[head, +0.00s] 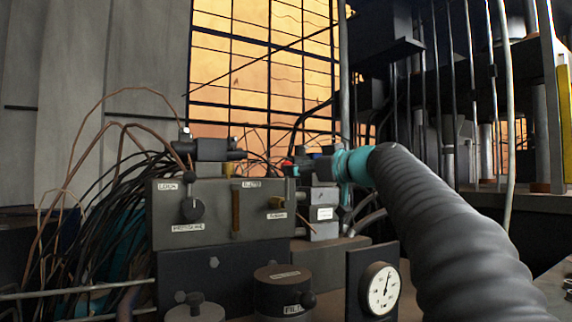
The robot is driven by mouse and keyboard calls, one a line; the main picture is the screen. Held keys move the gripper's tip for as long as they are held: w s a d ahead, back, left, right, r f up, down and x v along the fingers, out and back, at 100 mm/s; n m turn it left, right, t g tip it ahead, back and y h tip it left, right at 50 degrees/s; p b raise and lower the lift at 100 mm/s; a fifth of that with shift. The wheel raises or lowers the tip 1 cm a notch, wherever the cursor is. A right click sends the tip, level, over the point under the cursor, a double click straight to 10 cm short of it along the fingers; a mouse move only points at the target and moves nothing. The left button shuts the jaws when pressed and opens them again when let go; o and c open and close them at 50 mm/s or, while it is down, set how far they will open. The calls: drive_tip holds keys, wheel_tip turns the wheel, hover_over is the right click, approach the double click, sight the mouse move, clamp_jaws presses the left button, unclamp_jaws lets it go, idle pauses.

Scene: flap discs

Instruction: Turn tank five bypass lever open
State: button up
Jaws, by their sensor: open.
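A grey control box (165,215) stands left of centre in the head view. On its front are a dark round knob with an upright stem (192,210), a vertical brown bar (236,212) and a small brass fitting (277,202). White labels sit by them, but their print is too small to read surely. I cannot tell which of these, if any, is the tank five bypass lever, nor whether it is open. My gripper cannot be made out in this view.
A thick ribbed dark hose or sleeve (450,235) with a teal end (352,166) crosses the right side. A dial gauge (380,288) and a dark cylinder (284,290) stand low in front. Loose wires (100,180) crowd the left. Vertical rods fill the back right.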

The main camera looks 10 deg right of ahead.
sight(287, 183)
drive_tip(key=shift+p+x, duration=0.6)
drive_tip(key=shift+x, duration=1.95)
drive_tip(key=shift+s, duration=0.1)
clamp_jaws()
